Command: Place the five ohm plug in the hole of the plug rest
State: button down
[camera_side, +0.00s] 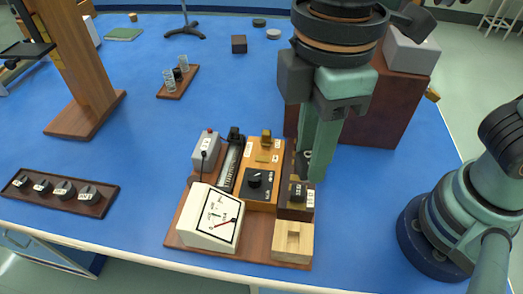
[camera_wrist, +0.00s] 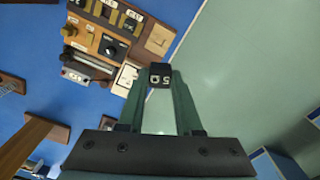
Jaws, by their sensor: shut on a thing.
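My gripper (camera_side: 312,168) points down beside the right edge of the apparatus board. In the wrist view, its green fingers (camera_wrist: 160,80) are shut on the five ohm plug (camera_wrist: 160,74), a small black block with a pale "5 Ω" mark that reads upside down. In the side view I cannot clearly make out the held plug by the fingers. The plug rest (camera_side: 292,244) is a pale wooden block at the board's front right corner. It also shows in the wrist view (camera_wrist: 158,39), up from the held plug and apart from it.
The dark resistance box (camera_side: 296,213) with labelled plugs stands behind the rest. A white meter (camera_side: 209,219), a knob unit (camera_side: 258,187) and a grey box (camera_side: 206,150) share the board. A weight rack (camera_side: 60,192) lies left. A large brown block (camera_side: 385,105) stands behind my gripper.

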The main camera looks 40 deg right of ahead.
notch_tip(320, 180, down, 19)
jog(key=shift+r, duration=0.1)
dwell(0.3)
jog(key=c, duration=0.6)
grip_release()
notch_tip(320, 180, up, 11)
jog(key=w+d+r+m+t, duration=0.2)
jog(key=w+d+m, duration=0.1)
jog(key=d, duration=0.5)
jog(key=w+d+r+m+t, duration=0.1)
jog(key=w+d+m, duration=0.3)
jog(key=d, duration=0.5)
jog(key=w+d+r+m+t, duration=0.2)
jog(key=w+d+r+m, duration=0.2)
jog(key=d+m, duration=0.2)
jog(key=shift+w+d+m+t, duration=0.2)
jog(key=shift+d+m+t, duration=0.1)
jog(key=shift+d, duration=0.9)
